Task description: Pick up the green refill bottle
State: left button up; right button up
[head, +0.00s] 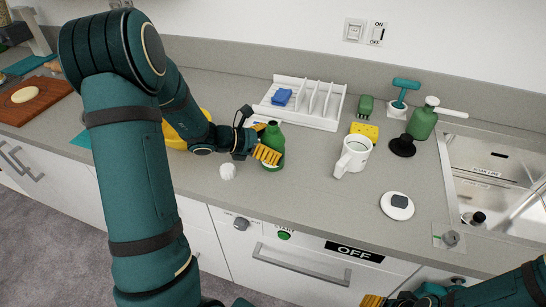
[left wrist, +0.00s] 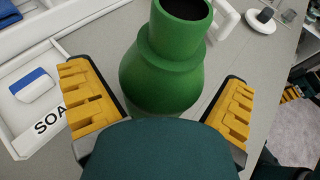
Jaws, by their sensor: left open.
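The green refill bottle (head: 273,141) stands upright on the grey counter, left of the white mug. It has an open, dark neck in the left wrist view (left wrist: 165,65). My left gripper (head: 264,143) is open, with its yellow fingers on either side of the bottle. In the left wrist view the bottle's body lies between the spread fingertips, with visible gaps at both sides; its lower part is hidden by my own arm part. My right gripper (head: 372,300) only partly shows at the bottom edge, and its opening cannot be made out.
A white mug (head: 353,156) and yellow sponge (head: 365,130) are to the right. A white rack (head: 299,102) stands behind. A small white ball (head: 228,171) lies in front of the gripper. A green pump bottle (head: 422,121) stands near the sink (head: 497,160).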

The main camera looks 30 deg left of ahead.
aim_at(273, 123)
pick_arm(q)
jog(key=shift+c, duration=0.3)
jog(key=c, duration=1.2)
jog(key=shift+c, duration=0.2)
jog(key=shift+r, duration=0.1)
notch_tip(273, 123, up, 10)
jog(key=p, duration=0.2)
jog(key=shift+p, duration=0.4)
jog(key=o, duration=0.7)
jog(key=c, duration=0.7)
